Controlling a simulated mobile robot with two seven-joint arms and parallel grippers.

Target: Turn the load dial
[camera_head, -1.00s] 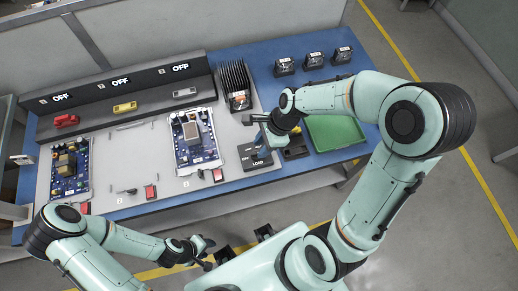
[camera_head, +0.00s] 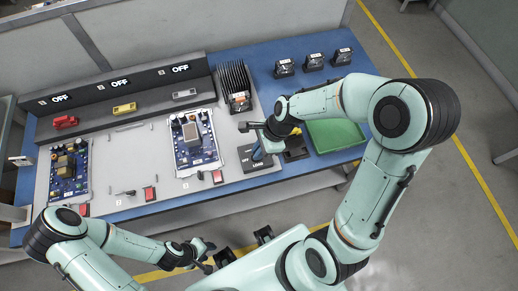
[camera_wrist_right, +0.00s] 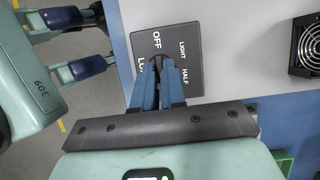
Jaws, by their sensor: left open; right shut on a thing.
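The load dial's black panel (camera_head: 260,167) lies at the right front of the grey board; it also shows in the right wrist view (camera_wrist_right: 190,80). That view reads OFF, LIGHT and HALF, with the LOAD lettering partly covered. My right gripper (camera_head: 257,150) is over the panel, and its blue fingers (camera_wrist_right: 160,72) are shut on the dark dial knob (camera_wrist_right: 159,60). The fingers mostly hide the knob, so its pointing direction cannot be told. My left gripper (camera_head: 206,256) is open and empty in front of the table; its parted fingers also show in the right wrist view (camera_wrist_right: 74,43).
Circuit boards (camera_head: 195,138) (camera_head: 70,170) lie left of the dial. A finned black heat sink (camera_head: 234,83) stands behind it. A green tray (camera_head: 335,134) is to the right. Displays along the back console (camera_head: 135,92) read OFF. Several black devices (camera_head: 314,62) stand at the back right.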

